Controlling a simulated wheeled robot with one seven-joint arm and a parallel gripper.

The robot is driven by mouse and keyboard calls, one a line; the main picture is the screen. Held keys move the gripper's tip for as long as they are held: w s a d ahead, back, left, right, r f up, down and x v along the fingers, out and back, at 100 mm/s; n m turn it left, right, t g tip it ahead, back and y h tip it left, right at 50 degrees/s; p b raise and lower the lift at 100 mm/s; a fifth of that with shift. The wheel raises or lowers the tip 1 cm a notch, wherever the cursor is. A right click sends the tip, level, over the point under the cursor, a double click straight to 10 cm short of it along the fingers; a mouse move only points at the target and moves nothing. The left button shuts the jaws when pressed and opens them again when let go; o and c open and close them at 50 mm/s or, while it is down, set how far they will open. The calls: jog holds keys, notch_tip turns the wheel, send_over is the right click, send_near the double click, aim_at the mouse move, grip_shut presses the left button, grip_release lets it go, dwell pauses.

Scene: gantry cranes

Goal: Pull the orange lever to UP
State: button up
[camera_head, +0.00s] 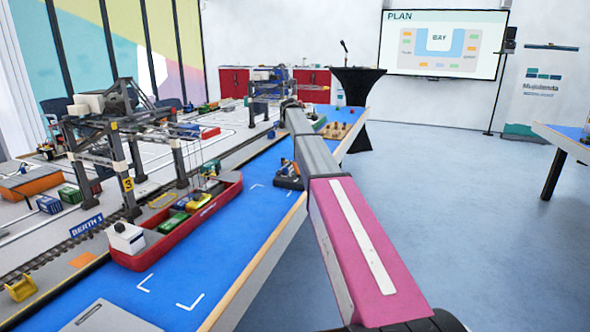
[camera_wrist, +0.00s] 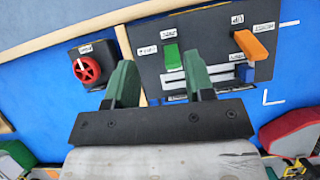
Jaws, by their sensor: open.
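In the wrist view, the orange lever (camera_wrist: 250,45) stands at the right of a dark control panel (camera_wrist: 205,35). A small label sits above it, too small to read. My gripper (camera_wrist: 160,77) has its two green fingers spread apart with nothing held between them. The fingers lie at the panel's near side, to the left of the orange lever and apart from it in the picture. A green lever (camera_wrist: 171,58) shows between and beyond the fingers. A blue lever or block (camera_wrist: 244,73) is just below the orange lever. The orange lever cannot be made out in the head view.
A red knob on a black box (camera_wrist: 87,69) is left of the panel. Open floor lies to the right.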

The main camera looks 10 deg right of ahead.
aim_at(294, 166)
jog(key=s+a+t+y, duration=0.1)
jog(key=s+a, duration=0.1)
jog(key=s, duration=0.1)
jog(key=s+a+r+t+y, duration=0.1)
jog(key=s+a+y, duration=0.1)
jog(key=s, duration=0.1)
jog(key=s+a+t+y, duration=0.1)
jog(key=s+a, duration=0.1)
jog(key=s, duration=0.2)
jog(key=shift+a+r+n, duration=0.3)
jog(key=shift+a+r, duration=0.1)
jog(key=shift+s+a+f+y, duration=0.1)
jog(key=shift+a+y, duration=0.05)
jog(key=shift+y, duration=0.15)
notch_tip(294, 166, down, 10)
jog(key=shift+f, duration=0.25)
grip_shut()
